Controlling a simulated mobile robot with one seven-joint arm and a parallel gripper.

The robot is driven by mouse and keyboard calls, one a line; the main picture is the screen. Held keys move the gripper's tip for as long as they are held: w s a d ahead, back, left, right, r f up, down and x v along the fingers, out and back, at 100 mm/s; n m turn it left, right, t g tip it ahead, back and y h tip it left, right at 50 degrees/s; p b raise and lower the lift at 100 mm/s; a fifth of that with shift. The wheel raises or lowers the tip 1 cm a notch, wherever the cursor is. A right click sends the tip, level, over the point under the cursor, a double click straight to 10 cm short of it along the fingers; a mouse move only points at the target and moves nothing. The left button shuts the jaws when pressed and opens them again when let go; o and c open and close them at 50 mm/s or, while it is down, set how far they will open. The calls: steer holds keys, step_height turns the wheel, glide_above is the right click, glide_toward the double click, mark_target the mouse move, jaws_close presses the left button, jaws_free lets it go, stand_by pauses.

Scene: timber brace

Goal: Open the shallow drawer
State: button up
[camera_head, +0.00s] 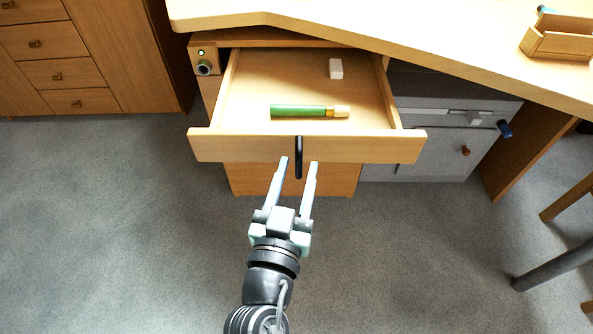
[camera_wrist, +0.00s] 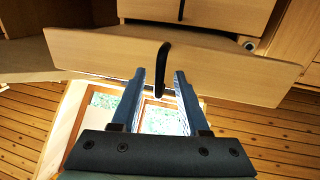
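The shallow drawer (camera_head: 255,148) under the desk is pulled well out. Its interior shows in the head view. A green cylinder with a tan end (camera_head: 298,111) and a small white block (camera_head: 336,69) lie inside it. Its black bar handle (camera_head: 299,157) stands out from the middle of the front. My gripper (camera_head: 299,161) is in front of the drawer, fingers apart. In the wrist view the handle (camera_wrist: 162,70) shows between the open fingertips (camera_wrist: 160,72), with a gap on each side. The drawer front (camera_wrist: 230,68) spans the wrist view.
The desktop (camera_head: 400,35) overhangs the drawer unit, with a wooden organiser (camera_head: 560,38) at its right. A grey cabinet (camera_head: 425,130) stands right of the unit. A wooden cabinet (camera_head: 75,60) stands at the far left. The carpet in front is clear on the left.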

steer(key=shift+s, duration=0.1)
steer(key=s+a+b, duration=0.2)
steer(key=s+b, duration=0.1)
steer(key=s, duration=0.9)
steer(key=shift+s+a, duration=0.25)
stand_by(0.4)
